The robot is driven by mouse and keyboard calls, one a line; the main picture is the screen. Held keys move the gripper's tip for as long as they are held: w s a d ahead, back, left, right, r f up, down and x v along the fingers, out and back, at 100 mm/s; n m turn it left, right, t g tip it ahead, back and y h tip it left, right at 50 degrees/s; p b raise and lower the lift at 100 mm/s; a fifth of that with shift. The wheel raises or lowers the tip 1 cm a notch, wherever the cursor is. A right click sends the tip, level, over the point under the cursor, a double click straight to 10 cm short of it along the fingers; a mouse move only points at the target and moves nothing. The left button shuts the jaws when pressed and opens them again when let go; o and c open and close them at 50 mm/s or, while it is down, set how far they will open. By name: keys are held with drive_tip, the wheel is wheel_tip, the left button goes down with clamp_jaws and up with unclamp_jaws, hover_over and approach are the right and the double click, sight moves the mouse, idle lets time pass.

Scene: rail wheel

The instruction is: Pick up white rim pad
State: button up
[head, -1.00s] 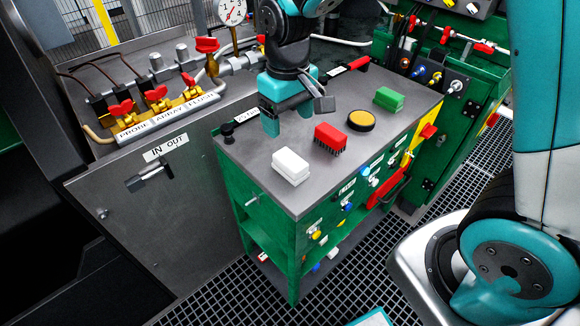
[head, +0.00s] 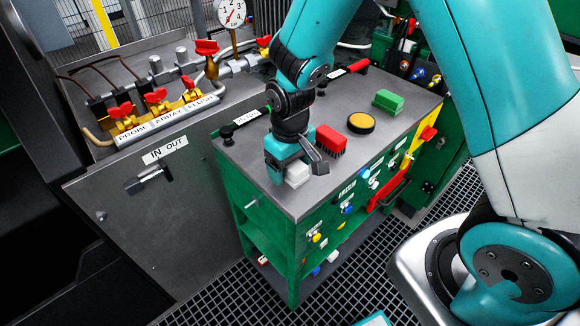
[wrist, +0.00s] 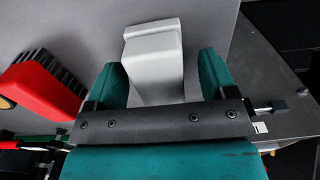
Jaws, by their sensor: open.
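The white rim pad (head: 297,174) is a small white block on the grey top of the green cart (head: 258,158), near its front left edge. In the wrist view the white rim pad (wrist: 154,62) lies ahead of and partly between the two teal fingers, with clear gaps at the sides. My gripper (head: 281,172) is low over the pad and hides part of it in the head view. In the wrist view my gripper (wrist: 165,80) is open, and its lower part hides the near end of the pad.
A red brush (head: 331,140) stands close beside the pad, and it also shows at left in the wrist view (wrist: 40,90). A yellow round pad (head: 361,122) and a green block (head: 388,101) lie farther right. A labelled valve panel (head: 160,120) stands to the left.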

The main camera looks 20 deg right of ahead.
drive_tip(key=c, duration=1)
drive_tip(key=shift+r, duration=0.15)
wheel_tip(320, 180, up, 20)
drive_tip(key=shift+f+p, duration=0.1)
drive_tip(key=shift+p, duration=0.6)
